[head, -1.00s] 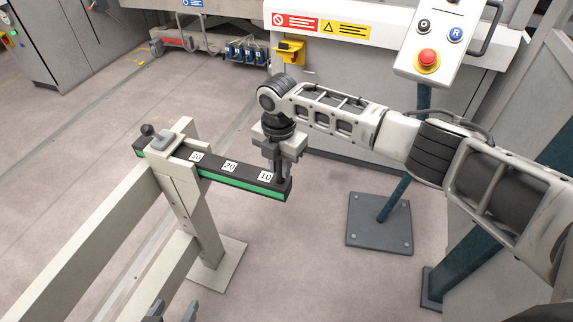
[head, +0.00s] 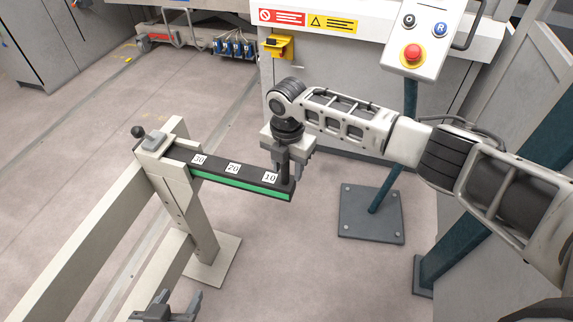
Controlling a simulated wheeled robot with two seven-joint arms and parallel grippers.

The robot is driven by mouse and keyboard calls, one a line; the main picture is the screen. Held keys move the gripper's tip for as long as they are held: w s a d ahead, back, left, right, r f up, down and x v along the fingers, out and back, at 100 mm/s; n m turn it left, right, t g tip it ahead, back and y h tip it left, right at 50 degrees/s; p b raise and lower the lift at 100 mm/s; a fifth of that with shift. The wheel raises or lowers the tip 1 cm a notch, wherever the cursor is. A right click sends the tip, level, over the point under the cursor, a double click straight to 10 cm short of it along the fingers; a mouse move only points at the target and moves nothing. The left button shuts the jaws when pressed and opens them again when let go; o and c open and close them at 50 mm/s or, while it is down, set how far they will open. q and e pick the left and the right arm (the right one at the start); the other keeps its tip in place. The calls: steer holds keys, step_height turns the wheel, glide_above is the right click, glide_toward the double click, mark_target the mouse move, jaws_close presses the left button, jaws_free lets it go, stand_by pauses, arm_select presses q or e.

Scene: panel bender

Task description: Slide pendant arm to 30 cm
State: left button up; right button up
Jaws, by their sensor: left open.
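The pendant arm is a dark bar (head: 216,170) with a green side strip and labels 30, 20 and 10. It runs through the top of a beige post (head: 190,190); label 30 lies just right of the post, and label 10 is near the free end. A black ball knob (head: 137,132) shows at the post's left. My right gripper (head: 287,172) is at the free end, its fingers around a dark upright handle (head: 285,165); it appears shut on it, the contact partly hidden. My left gripper (head: 168,308) is open and empty at the bottom edge.
Beige rails (head: 85,240) run from the post to the lower left. A control box (head: 423,40) with a red button stands on a teal pole with a grey floor plate (head: 371,214). The machine front with a yellow bracket (head: 279,46) is behind. Floor left is clear.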

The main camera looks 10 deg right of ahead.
step_height(320, 180, up, 16)
stand_by(0.6)
steer(key=s+a+f+m+t+y, duration=0.25)
steer(key=s+a+f+m, duration=0.2)
steer(key=f, duration=0.45)
steer(key=s+a+f+m+t+y, duration=0.1)
steer(key=s+a+f+m+y, duration=0.2)
steer(key=a+f+m, duration=0.35)
steer(key=s+d+f+m+t+h, duration=0.1)
steer(key=s+d+f+m+t, duration=0.2)
steer(key=s+d+m, duration=0.4)
steer(key=s+d+f+m+t+h, duration=0.1)
steer(key=s+d+f+m+t, duration=0.2)
steer(key=s+d+m, duration=0.3)
steer(key=shift+s+d+f+m+t, duration=0.2)
steer(key=shift+s+d+m+t, duration=0.2)
steer(key=shift+s, duration=0.4)
steer(key=shift+a+h, duration=0.1)
steer(key=shift+h, duration=0.15)
